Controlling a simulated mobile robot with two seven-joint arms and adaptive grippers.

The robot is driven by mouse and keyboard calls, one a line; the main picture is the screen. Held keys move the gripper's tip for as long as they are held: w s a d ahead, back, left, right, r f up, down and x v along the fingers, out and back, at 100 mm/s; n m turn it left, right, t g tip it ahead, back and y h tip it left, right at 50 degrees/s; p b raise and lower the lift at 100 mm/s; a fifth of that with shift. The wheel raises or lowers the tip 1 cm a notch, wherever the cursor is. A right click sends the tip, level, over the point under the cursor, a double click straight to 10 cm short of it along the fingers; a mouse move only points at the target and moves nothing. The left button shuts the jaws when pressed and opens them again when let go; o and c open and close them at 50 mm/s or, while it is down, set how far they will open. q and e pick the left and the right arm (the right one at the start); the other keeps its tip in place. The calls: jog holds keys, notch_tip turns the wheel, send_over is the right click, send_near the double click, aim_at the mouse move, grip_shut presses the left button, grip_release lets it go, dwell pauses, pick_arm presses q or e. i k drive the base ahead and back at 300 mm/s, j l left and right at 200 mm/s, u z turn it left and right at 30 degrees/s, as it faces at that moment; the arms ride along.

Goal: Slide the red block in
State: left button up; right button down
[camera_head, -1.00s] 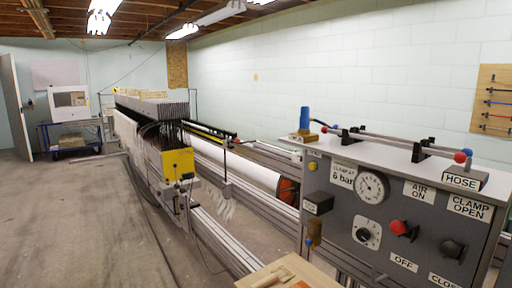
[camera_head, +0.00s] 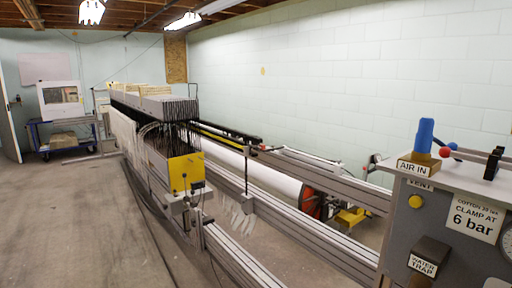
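I cannot make out a red block in the camera_head view. Red parts that show are a round red part (camera_head: 311,203) at the end of the white roller (camera_head: 262,175) and a small red ball (camera_head: 447,150) on the panel's top. Neither of my grippers is in view.
A grey control panel (camera_head: 402,228) with a blue fitting (camera_head: 424,135) stands at the right, cut by the frame edge. A long loom with a yellow end plate (camera_head: 186,173) and metal rails (camera_head: 240,258) fills the middle. Open concrete floor (camera_head: 65,225) lies left. A blue cart (camera_head: 68,138) stands far back.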

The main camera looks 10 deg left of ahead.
aim_at(262, 146)
jog(key=i+j, duration=0.65)
jog(key=j, duration=0.2)
jog(key=i+j, duration=0.95)
jog(key=i+j+u, duration=0.15)
jog(key=i+j, duration=0.85)
jog(key=i, duration=0.1)
